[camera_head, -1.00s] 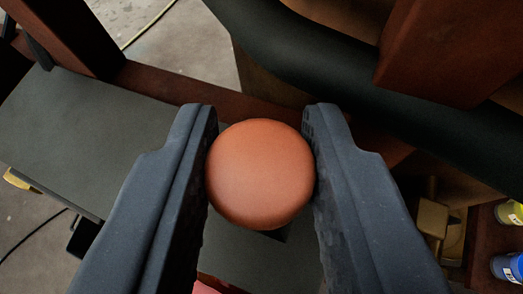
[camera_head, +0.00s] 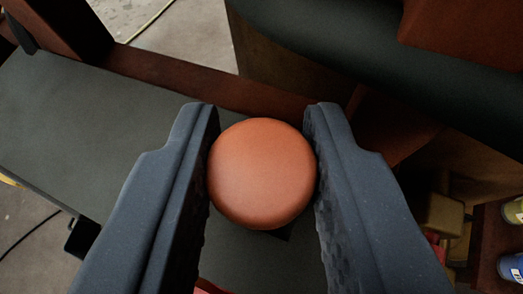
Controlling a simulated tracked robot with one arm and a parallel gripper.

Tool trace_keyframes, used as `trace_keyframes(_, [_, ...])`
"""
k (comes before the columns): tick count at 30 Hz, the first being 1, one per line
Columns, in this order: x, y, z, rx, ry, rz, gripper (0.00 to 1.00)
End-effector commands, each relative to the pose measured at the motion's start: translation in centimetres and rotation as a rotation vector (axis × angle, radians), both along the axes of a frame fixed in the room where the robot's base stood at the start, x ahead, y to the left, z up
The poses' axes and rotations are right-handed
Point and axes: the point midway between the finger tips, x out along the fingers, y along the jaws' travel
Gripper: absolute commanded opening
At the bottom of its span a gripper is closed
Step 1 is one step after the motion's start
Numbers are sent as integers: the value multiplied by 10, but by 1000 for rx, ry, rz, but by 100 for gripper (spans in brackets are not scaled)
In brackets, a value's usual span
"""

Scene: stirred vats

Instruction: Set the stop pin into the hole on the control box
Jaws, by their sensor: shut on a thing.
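An orange-brown round knob (camera_head: 262,174), which looks like the head of the stop pin, sits between the two fingers of my gripper (camera_head: 262,165). The fingers are dark grey and press on the knob from left and right. The knob hides whatever shaft is below it. Under it lies a grey flat surface (camera_head: 100,130), with a small dark patch partly showing just below the knob's right side. I cannot tell whether that patch is a hole or a shadow, or whether the grey surface belongs to the control box.
A dark rounded rim (camera_head: 330,50) of a large brown vessel crosses the upper right. Reddish-brown beams (camera_head: 215,85) run behind the grey surface. A tan block (camera_head: 440,215) and a blue-labelled container (camera_head: 511,267) stand at the right. Concrete floor shows at the left.

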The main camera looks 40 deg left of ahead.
Motion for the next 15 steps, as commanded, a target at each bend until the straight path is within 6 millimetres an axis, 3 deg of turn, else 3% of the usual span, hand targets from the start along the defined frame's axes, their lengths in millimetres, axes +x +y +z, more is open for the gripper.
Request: trace_keyframes(15, [0, 0, -9, 0, 0, 0, 4])
